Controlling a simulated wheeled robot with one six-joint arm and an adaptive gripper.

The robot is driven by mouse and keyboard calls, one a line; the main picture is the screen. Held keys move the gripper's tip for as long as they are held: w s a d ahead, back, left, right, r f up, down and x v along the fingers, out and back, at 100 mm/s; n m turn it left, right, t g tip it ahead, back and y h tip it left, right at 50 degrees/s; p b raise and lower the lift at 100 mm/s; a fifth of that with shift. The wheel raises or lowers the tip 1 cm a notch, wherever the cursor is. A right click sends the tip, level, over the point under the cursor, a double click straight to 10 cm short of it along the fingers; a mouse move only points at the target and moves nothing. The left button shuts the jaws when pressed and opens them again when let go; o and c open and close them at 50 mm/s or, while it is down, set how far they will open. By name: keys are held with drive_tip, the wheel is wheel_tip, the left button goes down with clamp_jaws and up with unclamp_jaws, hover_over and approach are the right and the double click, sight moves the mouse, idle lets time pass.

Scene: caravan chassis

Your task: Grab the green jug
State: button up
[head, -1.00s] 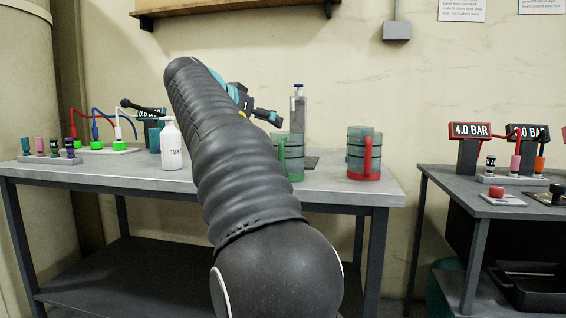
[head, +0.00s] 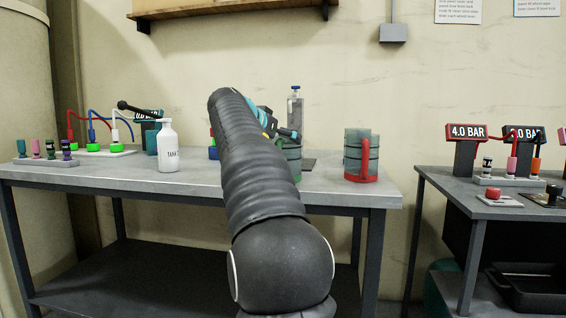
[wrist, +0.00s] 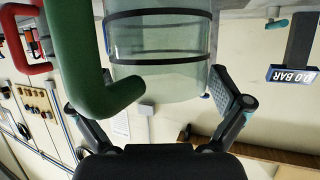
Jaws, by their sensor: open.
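The green jug is a clear, greenish cylinder with dark bands and a thick green handle. In the head view the green jug (head: 292,162) stands on the grey table, mostly hidden behind my arm. In the wrist view, which looks upside down, the jug (wrist: 160,62) fills the upper middle, with its green handle (wrist: 82,60) close to the camera on the left. My gripper (wrist: 152,105) is open, its fingers apart on either side of the jug and handle. I cannot tell whether a finger touches it. In the head view my gripper is small behind the arm.
A similar jug with a red handle (head: 361,157) stands to the right on the table (head: 100,178). A clear cylinder with a blue top (head: 296,105) stands behind. A second table (head: 450,190) is at right.

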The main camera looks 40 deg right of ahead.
drive_tip(key=c, duration=1.3)
drive_tip(key=shift+r, duration=0.1)
